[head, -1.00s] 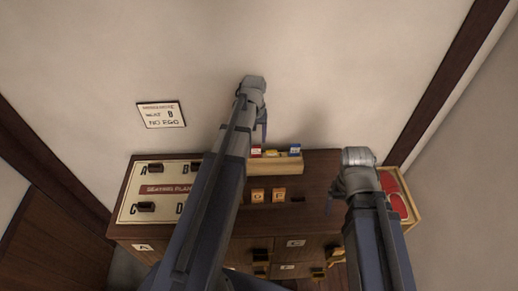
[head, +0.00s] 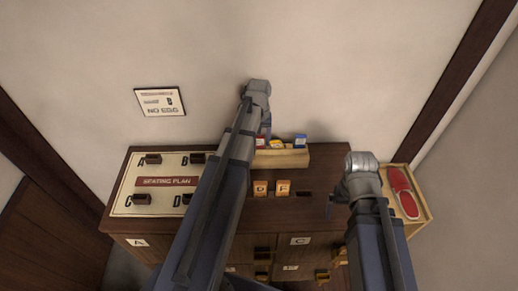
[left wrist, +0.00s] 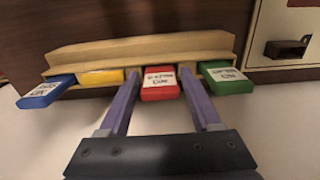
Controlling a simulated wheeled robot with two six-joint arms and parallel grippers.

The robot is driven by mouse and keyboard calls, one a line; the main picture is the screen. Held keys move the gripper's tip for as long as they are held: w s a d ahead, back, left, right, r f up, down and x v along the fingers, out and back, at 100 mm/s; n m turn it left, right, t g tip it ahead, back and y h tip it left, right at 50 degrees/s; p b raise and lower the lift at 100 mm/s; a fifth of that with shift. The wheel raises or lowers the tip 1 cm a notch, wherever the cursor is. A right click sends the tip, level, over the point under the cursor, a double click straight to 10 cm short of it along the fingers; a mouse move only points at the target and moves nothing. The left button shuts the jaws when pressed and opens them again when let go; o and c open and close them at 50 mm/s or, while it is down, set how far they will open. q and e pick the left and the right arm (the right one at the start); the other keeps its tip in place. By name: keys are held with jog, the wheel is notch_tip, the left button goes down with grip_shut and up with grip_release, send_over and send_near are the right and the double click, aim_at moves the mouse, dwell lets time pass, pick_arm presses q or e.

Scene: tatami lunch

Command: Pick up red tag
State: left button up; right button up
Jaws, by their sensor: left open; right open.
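The red tag (left wrist: 160,83) stands in a wooden rack (left wrist: 140,48) in the left wrist view, its white label facing up. My left gripper (left wrist: 160,75) is open, with one finger on each side of the red tag; I cannot tell whether they touch it. In the head view my left gripper (head: 265,130) is at the rack (head: 290,157), and its arm hides part of the rack. My right gripper (head: 332,203) is open and empty over the right part of the cabinet top.
A green tag (left wrist: 222,74), a yellow tag (left wrist: 100,77) and a blue tag (left wrist: 46,92) share the rack. A seating plan board (head: 130,205) lies left on the cabinet. Two orange tags marked D and F stand in front. A tray (head: 425,205) with red slippers is at right.

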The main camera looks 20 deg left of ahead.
pick_arm(q)
jog(key=shift+c, duration=0.3)
grip_shut()
dwell(0.4)
